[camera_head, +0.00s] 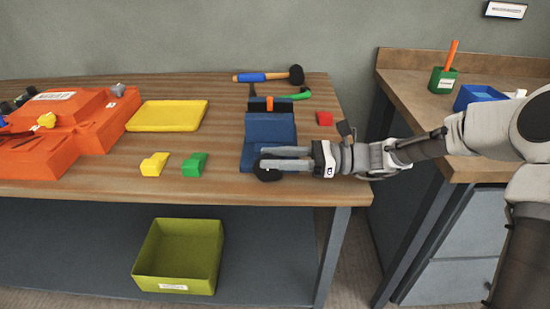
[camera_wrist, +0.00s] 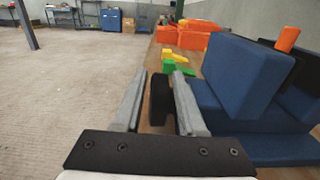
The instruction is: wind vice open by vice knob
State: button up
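The blue vice (camera_head: 268,132) stands near the right end of the wooden bench; its big blue body also shows at the right in the wrist view (camera_wrist: 245,75). An orange piece (camera_wrist: 288,38) sticks up at its jaws. The black vice knob (camera_wrist: 160,100) is at the vice's front, by the bench edge; in the head view it (camera_head: 267,174) is partly covered by my fingers. My gripper (camera_head: 262,157) reaches in from the right. In the wrist view its fingers (camera_wrist: 160,74) are apart, one on each side of the knob, with a gap visible on the left.
Yellow (camera_head: 154,164) and green (camera_head: 195,164) blocks lie left of the vice, with a yellow tray (camera_head: 168,116) and orange mould (camera_head: 75,130) beyond. A green bin (camera_head: 180,256) sits on the lower shelf.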

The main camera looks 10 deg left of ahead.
jog(key=shift+c, duration=0.2)
grip_shut()
jog(key=shift+r, duration=0.1)
